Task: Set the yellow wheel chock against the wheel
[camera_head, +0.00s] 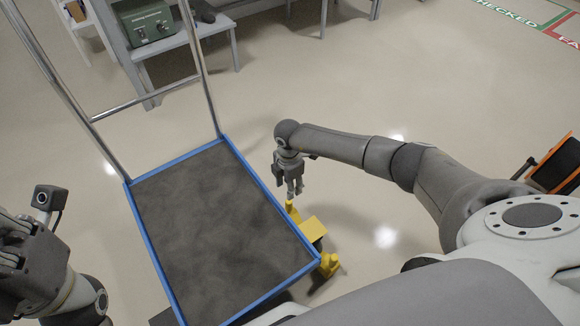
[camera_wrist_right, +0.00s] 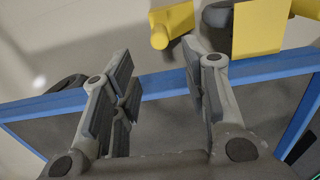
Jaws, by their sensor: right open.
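The yellow chock (camera_head: 312,229) is beside the right blue edge of a flat cart (camera_head: 224,233), low near the floor. In the right wrist view it shows as a broad yellow block (camera_wrist_right: 262,24) at the top, cut by the frame. A yellow rounded piece (camera_wrist_right: 174,22) is left of it; I cannot tell whether they are joined. A grey rounded part, possibly the wheel (camera_wrist_right: 217,14), shows between them, mostly hidden. My right gripper (camera_head: 292,192) is open and empty, pointing down above the cart's edge. My left gripper (camera_head: 18,245) is at the far left, its fingers unclear.
Another yellow piece (camera_head: 329,264) is by the cart's near right corner. The cart has a chrome handle (camera_head: 143,99). A grey table (camera_head: 185,42) with a green box (camera_head: 149,24) stands behind. An orange and black object (camera_head: 556,167) is at the right.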

